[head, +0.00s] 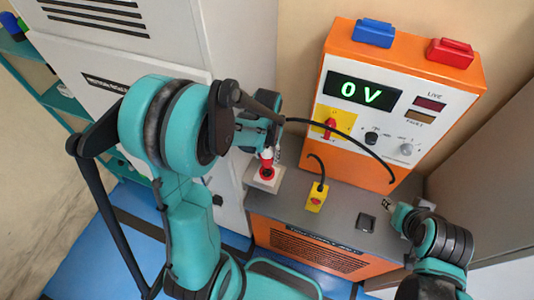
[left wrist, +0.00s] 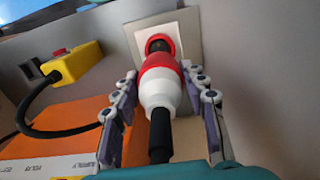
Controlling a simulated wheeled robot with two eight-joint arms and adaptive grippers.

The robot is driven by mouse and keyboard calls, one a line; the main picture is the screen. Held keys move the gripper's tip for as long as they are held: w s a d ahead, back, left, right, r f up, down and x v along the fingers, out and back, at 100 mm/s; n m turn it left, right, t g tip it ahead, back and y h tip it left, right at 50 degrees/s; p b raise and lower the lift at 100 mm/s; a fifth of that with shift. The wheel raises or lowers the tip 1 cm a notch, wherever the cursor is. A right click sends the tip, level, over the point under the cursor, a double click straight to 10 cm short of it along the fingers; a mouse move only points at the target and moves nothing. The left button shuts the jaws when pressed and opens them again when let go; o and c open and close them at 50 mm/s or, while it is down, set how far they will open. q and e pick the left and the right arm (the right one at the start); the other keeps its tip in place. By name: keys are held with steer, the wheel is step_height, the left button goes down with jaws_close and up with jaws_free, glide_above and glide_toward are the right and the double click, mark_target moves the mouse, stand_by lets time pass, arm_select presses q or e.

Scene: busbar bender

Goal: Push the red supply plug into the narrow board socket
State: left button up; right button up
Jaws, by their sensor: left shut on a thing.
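The red supply plug (left wrist: 158,85) has a red front, a white rear body and a black cable. My left gripper (left wrist: 163,88) is shut on it, with a finger on each side. In the head view the plug (head: 266,155) shows partly, under my left gripper (head: 270,146). The socket (left wrist: 158,42) is a red ring with a dark inside on a pale square plate (left wrist: 140,38). The plug points at the socket, its front at or just before the ring; I cannot tell how deep it sits. My right gripper (head: 388,204) is small at the bench's right side, finger gap unclear.
An orange cabinet (head: 325,72) reads 0 V and carries a blue box (head: 373,32) and a red box (head: 450,52) on top. A yellow box (head: 316,198) with a cable stands on the grey bench (head: 340,208), right of the socket plate. A black cable arcs above the bench.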

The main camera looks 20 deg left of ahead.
mark_target(267, 163)
arm_select(q)
steer(key=shift+s+f+b, duration=0.15)
steer(key=shift+f+b, duration=0.55)
steer(key=shift+f, duration=0.2)
steer(key=shift+f+b, duration=1.6)
steer(key=shift+f, duration=0.2)
steer(key=shift+b, duration=0.4)
steer(key=shift+f+b, duration=1.6)
steer(key=o, duration=1.4)
